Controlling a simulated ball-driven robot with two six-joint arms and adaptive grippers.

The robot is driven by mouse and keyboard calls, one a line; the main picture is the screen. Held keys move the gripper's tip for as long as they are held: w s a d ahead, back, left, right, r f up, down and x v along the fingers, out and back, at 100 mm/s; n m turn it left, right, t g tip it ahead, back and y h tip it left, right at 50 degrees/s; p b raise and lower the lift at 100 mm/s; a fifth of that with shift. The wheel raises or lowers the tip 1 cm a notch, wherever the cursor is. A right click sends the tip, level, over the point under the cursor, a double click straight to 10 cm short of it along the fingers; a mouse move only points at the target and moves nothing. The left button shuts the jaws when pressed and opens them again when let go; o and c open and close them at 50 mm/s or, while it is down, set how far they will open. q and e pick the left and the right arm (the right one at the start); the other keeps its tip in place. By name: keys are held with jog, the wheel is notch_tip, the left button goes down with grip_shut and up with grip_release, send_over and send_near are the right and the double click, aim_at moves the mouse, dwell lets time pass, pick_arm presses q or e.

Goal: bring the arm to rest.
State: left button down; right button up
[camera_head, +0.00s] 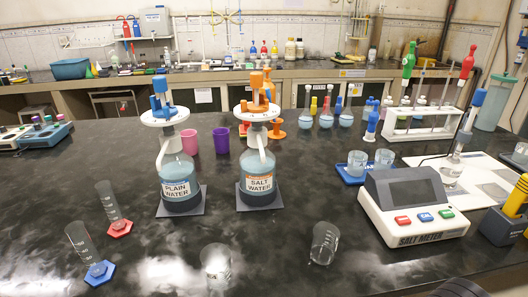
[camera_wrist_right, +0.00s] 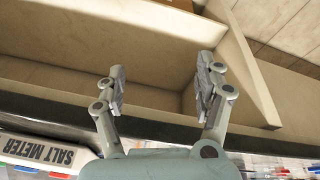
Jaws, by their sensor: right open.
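My right gripper (camera_wrist_right: 160,95) shows in the right wrist view with its two fingers spread apart and nothing between them. Behind the fingers is a beige bench front or shelf, with no object of the bench near the fingertips. In the head view, only a dark rounded shape shows at the bottom edge on the right, and I cannot tell what it is. My left gripper is not in view. The salt meter (camera_head: 412,208) stands at the right of the black bench, and part of it shows at the lower left of the wrist view (camera_wrist_right: 45,152).
Bottles of plain water (camera_head: 178,178) and salt water (camera_head: 258,178) stand mid-bench on dark pads. Two beakers (camera_head: 216,265) (camera_head: 324,243) are at the front. Two cylinders on red (camera_head: 119,229) and blue (camera_head: 99,273) bases stand left.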

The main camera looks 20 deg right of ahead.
jog(key=s+d+f+g+b, duration=0.1)
jog(key=s+f+b, duration=0.25)
jog(key=f, duration=0.95)
jog(key=s+d+f+b, duration=0.15)
jog(key=s+f, duration=0.35)
jog(key=f, duration=0.7)
jog(key=s+f+g+b, duration=0.1)
jog(key=s+f+b, duration=0.2)
jog(key=s+f, duration=0.9)
jog(key=shift+s+a+b, duration=0.15)
jog(key=shift+s+b, duration=0.15)
jog(key=shift+s, duration=0.3)
jog(key=shift+f, duration=0.1)
